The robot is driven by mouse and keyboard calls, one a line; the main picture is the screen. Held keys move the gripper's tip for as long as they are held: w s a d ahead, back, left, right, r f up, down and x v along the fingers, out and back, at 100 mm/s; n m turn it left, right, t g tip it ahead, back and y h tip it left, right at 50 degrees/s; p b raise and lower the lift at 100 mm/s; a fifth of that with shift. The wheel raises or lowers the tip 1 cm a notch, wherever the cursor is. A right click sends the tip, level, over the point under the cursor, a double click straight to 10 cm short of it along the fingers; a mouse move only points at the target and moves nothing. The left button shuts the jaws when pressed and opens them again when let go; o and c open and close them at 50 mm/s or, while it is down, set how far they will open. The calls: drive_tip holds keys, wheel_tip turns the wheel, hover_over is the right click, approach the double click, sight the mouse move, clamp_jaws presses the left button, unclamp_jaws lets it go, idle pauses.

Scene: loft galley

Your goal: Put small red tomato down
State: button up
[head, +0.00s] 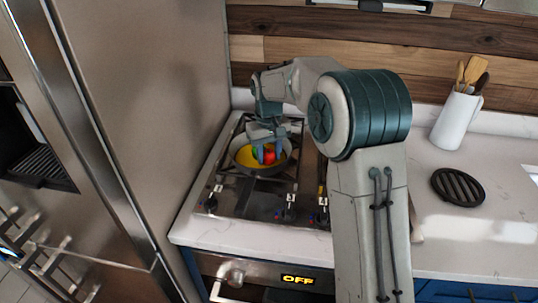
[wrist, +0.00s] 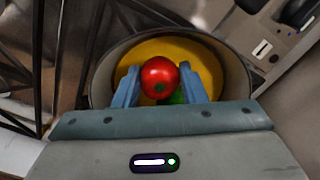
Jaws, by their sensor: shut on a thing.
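The small red tomato (wrist: 159,76) is held between the two blue fingers of my gripper (wrist: 160,88) in the wrist view. It also shows as a red spot in the head view (head: 269,157). My gripper (head: 267,150) is shut on it, inside or just above a round pan (head: 262,169) on the stove. The pan has a yellow inside (wrist: 215,62). Something green (wrist: 177,97) shows just below the tomato, mostly hidden by it and my gripper. I cannot tell whether the tomato touches the pan's bottom.
The pan stands on the stove (head: 245,207) grates, with knobs along the front. A tall steel fridge (head: 130,80) stands close on the left. A white utensil holder (head: 456,120) and a black round trivet (head: 458,186) are on the counter at right.

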sight(269, 152)
drive_tip(key=shift+f, duration=0.6)
drive_tip(key=o, duration=0.9)
drive_tip(key=shift+f, duration=0.1)
drive_tip(key=shift+o, duration=0.2)
wheel_tip(269, 152, up, 11)
drive_tip(key=shift+r, duration=0.1)
drive_tip(key=s+d+r+m+t, duration=0.1)
drive_tip(key=s+d, duration=0.3)
drive_tip(key=s, duration=0.4)
drive_tip(key=s+d+r+m+t, duration=0.1)
drive_tip(key=s+d, duration=0.3)
drive_tip(key=s, duration=0.3)
drive_tip(key=s+d+f+m, duration=0.1)
drive_tip(key=s+d+f, duration=0.1)
drive_tip(key=s, duration=0.5)
drive_tip(key=s+d+f+m+t, duration=0.1)
drive_tip(key=s+d+f, duration=0.2)
drive_tip(key=s+f, duration=0.2)
drive_tip(key=s, duration=0.3)
drive_tip(key=shift+f, duration=0.2)
